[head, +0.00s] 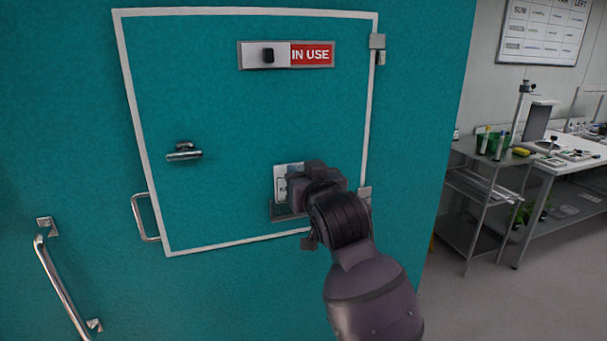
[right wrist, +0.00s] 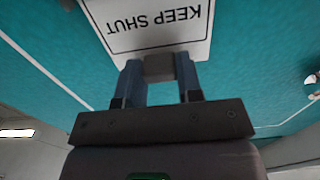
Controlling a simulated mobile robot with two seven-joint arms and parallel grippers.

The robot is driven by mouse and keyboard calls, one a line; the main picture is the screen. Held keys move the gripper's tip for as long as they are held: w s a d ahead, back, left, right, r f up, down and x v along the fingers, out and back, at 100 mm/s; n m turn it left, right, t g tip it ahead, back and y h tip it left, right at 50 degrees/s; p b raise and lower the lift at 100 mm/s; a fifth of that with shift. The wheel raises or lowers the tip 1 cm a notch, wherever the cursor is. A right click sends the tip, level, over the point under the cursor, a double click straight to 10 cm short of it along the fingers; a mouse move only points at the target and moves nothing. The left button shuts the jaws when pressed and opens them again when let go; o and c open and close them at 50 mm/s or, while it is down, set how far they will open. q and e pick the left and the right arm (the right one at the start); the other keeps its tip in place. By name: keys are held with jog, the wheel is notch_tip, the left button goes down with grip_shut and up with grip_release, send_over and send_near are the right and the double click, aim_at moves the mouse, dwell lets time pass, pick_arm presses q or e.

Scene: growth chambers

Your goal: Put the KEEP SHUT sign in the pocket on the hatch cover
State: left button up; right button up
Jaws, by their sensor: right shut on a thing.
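The white KEEP SHUT sign (head: 287,170) stands upright against the lower right of the teal hatch cover (head: 230,110), partly hidden by my right gripper (head: 300,184). In the right wrist view the sign (right wrist: 150,32) shows its black lettering upside down. There my right gripper (right wrist: 160,82) is shut on a grey block (right wrist: 160,67) at the sign's edge. The grey pocket (head: 284,212) is low on the cover, at the sign's lower end. I cannot tell whether the sign's lower edge is inside it or in front of it. My left gripper is out of view.
An IN USE slider plate (head: 287,55) is at the cover's top. A latch handle (head: 184,152) is at its left, and hinges (head: 377,42) are on its right. A bar handle (head: 62,275) is at lower left. A laboratory bench (head: 560,165) stands at right beyond open floor.

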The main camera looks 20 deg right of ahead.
jog(key=shift+f, duration=1.4)
dwell(1.2)
jog(key=o, duration=1)
jog(key=shift+s, duration=0.2)
jog(key=shift+s+d, duration=0.1)
jog(key=shift+s, duration=3.5)
